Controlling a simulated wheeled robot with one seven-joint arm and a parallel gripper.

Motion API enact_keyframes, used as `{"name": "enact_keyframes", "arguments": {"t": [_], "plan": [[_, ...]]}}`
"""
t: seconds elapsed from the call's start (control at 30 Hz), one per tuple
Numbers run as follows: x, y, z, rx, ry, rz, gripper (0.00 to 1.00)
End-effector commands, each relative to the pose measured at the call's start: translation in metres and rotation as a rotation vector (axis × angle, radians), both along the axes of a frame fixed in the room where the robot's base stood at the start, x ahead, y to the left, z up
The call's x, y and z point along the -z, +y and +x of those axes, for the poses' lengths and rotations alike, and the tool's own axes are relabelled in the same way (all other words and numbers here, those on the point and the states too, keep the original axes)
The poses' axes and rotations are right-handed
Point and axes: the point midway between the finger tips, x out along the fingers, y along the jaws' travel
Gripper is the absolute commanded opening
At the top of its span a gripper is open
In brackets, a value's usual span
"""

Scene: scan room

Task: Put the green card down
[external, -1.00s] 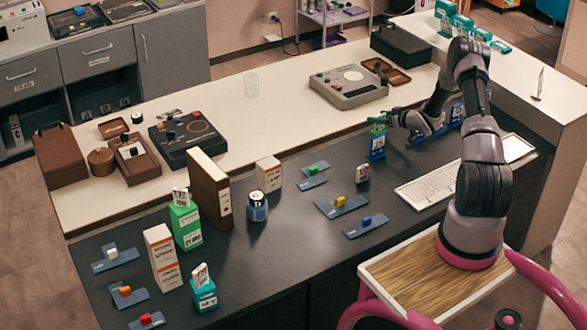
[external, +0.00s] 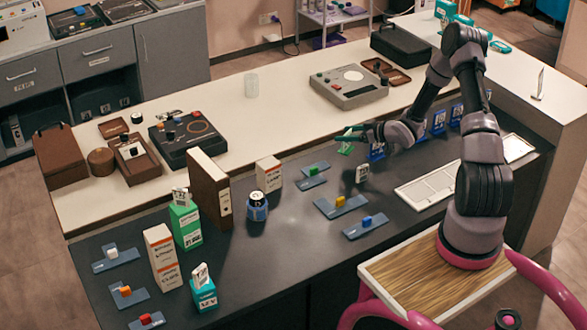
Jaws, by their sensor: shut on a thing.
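My gripper (external: 356,134) is shut on the green card (external: 346,147), a small, thin, upright-looking piece at the fingertips. It holds the card above the dark counter (external: 300,245), near its border with the cream worktop. The card is to the left of a blue card stand (external: 377,151) and apart from it. My arm reaches in from the right, and the fingers partly cover the top of the card.
More blue stands (external: 438,122) line up behind my wrist. A small white-faced block (external: 362,174) and blue trays with a yellow cube (external: 340,201) and a blue cube (external: 367,220) stand nearer. A white partitioned tray (external: 428,188) lies right. Bare dark counter shows around the block.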

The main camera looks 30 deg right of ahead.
Motion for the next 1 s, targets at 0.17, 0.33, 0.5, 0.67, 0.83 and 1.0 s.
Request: {"name": "enact_keyframes", "arguments": {"t": [0.17, 0.33, 0.5, 0.67, 0.83, 1.0], "plan": [[0.004, 0.089, -0.049, -0.166, 0.003, 0.004, 0.21], [0.0, 0.163, -0.105, -0.324, 0.002, 0.003, 0.21], [-0.01, 0.228, -0.17, -0.484, 0.003, 0.003, 0.21], [-0.024, 0.271, -0.226, -0.611, 0.001, 0.001, 0.21], [-0.035, 0.295, -0.265, -0.695, 0.0, 0.001, 0.21], [-0.029, 0.303, -0.279, -0.725, 0.0, 0.002, 0.21]]}}
